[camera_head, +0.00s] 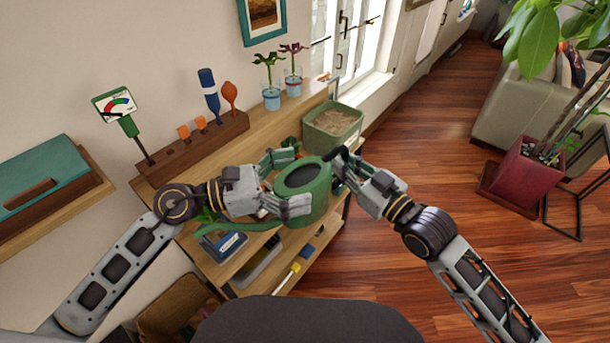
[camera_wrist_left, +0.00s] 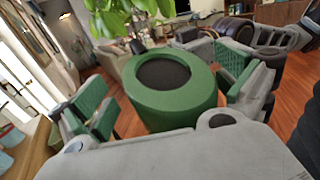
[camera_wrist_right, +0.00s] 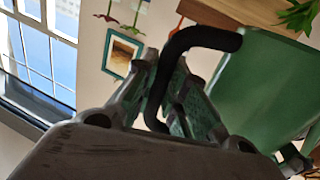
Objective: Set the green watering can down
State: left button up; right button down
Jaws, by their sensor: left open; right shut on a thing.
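The green watering can (camera_head: 306,207) is held up in front of the wooden shelf, with its dark round opening facing up. Its green spout points left in the head view. My right gripper (camera_head: 340,167) is shut on the can's black handle (camera_wrist_right: 205,38), which runs between its fingers in the right wrist view. My left gripper (camera_head: 277,182) is open, its fingers on either side of the can's body. In the left wrist view the can (camera_wrist_left: 172,100) sits between the spread green pads; whether they touch it is unclear. Part of the can's base is hidden.
A green planter box (camera_head: 333,128) stands on the shelf top behind the can. Two plants in glass jars (camera_head: 271,98) stand near the wall. A wooden tool block (camera_head: 195,140) is at the left. Lower shelf boards hold small items, including a blue box (camera_head: 226,246).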

pick_arm(q)
jog(key=shift+x, duration=0.8)
pick_arm(e)
jog(key=shift+r, duration=0.1)
pick_arm(q)
jog(key=c, duration=1.4)
jog(key=shift+r, duration=0.1)
jog(key=c, duration=0.4)
pick_arm(e)
jog(key=c, duration=1.6)
grip_release()
jog(key=shift+a, duration=0.1)
jog(key=shift+c, duration=0.2)
pick_arm(q)
jog(key=shift+c, duration=1.2)
pick_arm(e)
jog(key=shift+o, duration=1.4)
